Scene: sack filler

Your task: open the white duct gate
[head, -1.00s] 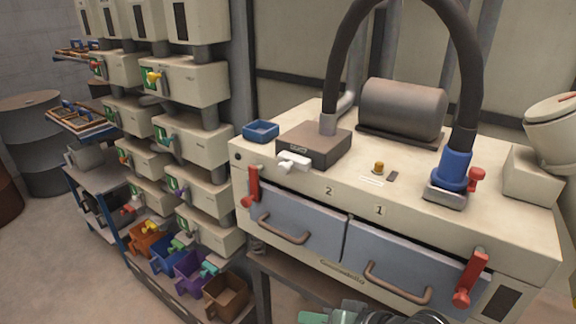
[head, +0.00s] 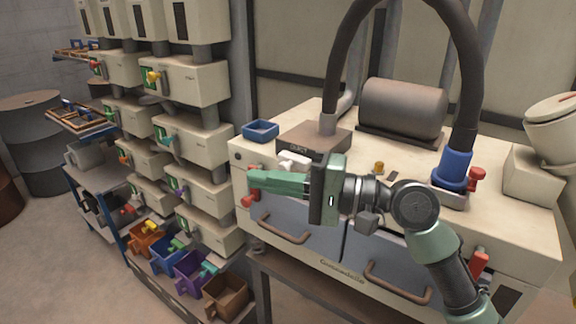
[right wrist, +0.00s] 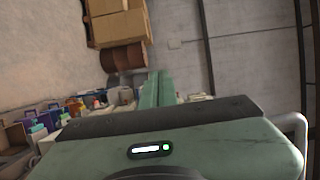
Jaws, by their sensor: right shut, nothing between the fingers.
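The white duct gate handle (head: 293,161) sticks out from the front of the dark duct box (head: 312,139) on the cream machine top. Its lower part is partly covered by my right gripper. My right gripper (head: 252,182) is shut and empty, its green fingers pointing left just below and in front of the white handle. The fingertips overlap the left red lever (head: 249,200) in the picture; I cannot tell whether they touch it. In the right wrist view the fingers (right wrist: 155,90) lie together. My left gripper is not in view.
A black hose arches from the dark box to a blue fitting (head: 454,167). A small blue tray (head: 261,130) lies left of the box. Two grey drawers (head: 297,225) are below. A rack of cream dispensers (head: 185,82) stands at left, with coloured bins (head: 194,271) beneath.

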